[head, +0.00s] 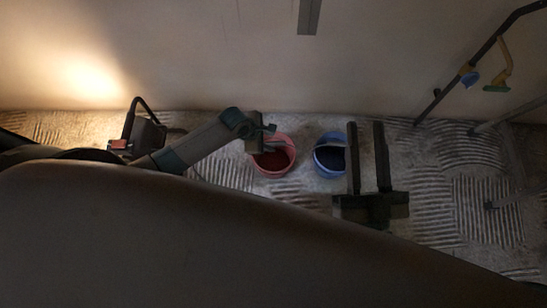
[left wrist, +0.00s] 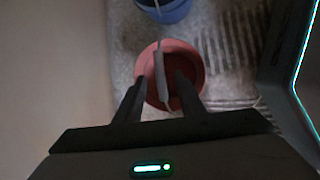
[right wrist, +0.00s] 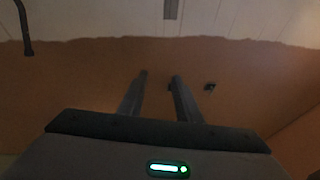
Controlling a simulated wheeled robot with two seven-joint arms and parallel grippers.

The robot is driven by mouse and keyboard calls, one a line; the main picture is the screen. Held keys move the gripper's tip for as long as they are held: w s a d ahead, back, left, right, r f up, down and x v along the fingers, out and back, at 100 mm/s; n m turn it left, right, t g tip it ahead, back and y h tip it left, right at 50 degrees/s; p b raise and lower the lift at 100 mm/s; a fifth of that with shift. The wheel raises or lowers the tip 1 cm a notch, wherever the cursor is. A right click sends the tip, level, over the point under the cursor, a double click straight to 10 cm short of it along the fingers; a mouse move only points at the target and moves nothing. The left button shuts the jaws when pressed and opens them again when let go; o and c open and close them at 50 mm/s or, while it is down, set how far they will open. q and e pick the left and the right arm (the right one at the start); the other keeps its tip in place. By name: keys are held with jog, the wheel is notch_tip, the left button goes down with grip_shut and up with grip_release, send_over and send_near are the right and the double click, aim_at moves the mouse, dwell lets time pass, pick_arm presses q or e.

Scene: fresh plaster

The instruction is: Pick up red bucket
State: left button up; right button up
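The red bucket (head: 285,167) stands on the floor near the wall. My left gripper (head: 268,145) reaches over its upper left part. In the left wrist view, the red bucket (left wrist: 197,62) is below and ahead of the gripper (left wrist: 159,82). Its two fingers are apart, with the pale bucket handle (left wrist: 160,70) showing between them. I cannot tell whether either finger touches the handle. My right gripper (head: 367,140) is open and empty, to the right of the blue bucket. In the right wrist view, its fingers (right wrist: 158,76) are apart before bare wall.
A blue bucket (head: 325,158) stands just right of the red one and also shows in the left wrist view (left wrist: 170,12). A lamp (head: 148,134) stands at left by the wall. Ladder-like rails (head: 493,42) stand at right.

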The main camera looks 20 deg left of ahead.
aim_at(274, 143)
jog(key=shift+s+r, duration=0.1)
jog(key=shift+r, duration=0.1)
pick_arm(q)
jog(key=shift+w+f, duration=0.1)
jog(key=shift+f, duration=0.1)
pick_arm(e)
jog(key=shift+s+r, duration=0.1)
